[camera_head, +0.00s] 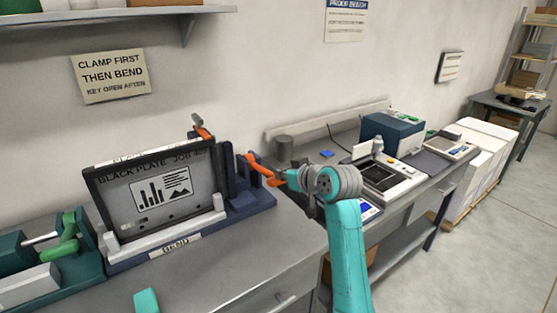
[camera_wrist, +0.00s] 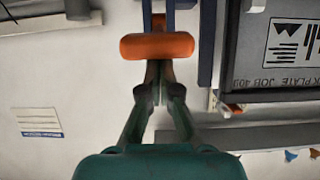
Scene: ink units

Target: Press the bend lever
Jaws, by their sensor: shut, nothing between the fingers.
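The bend lever's orange handle (camera_head: 264,172) juts from the right side of the dark blue bend unit (camera_head: 250,200), which bears a BEND label. My gripper (camera_head: 284,178) is at the handle's right end, with its fingers shut and empty. In the wrist view, the orange grip (camera_wrist: 157,46) lies crosswise just beyond my closed fingertips (camera_wrist: 158,72); I cannot tell whether they touch. The dark plate (camera_head: 150,195), marked BLACK PLATE JOB, stands tilted in the unit; its edge shows at the right of the wrist view (camera_wrist: 290,50).
A second orange lever (camera_head: 203,131) sits behind the plate's top right corner. A green unit (camera_head: 55,250) is at the left, with a teal block (camera_head: 146,301) in front. A wall sign (camera_head: 110,76) reads CLAMP FIRST THEN BEND. The front bench top (camera_head: 230,265) is mostly clear.

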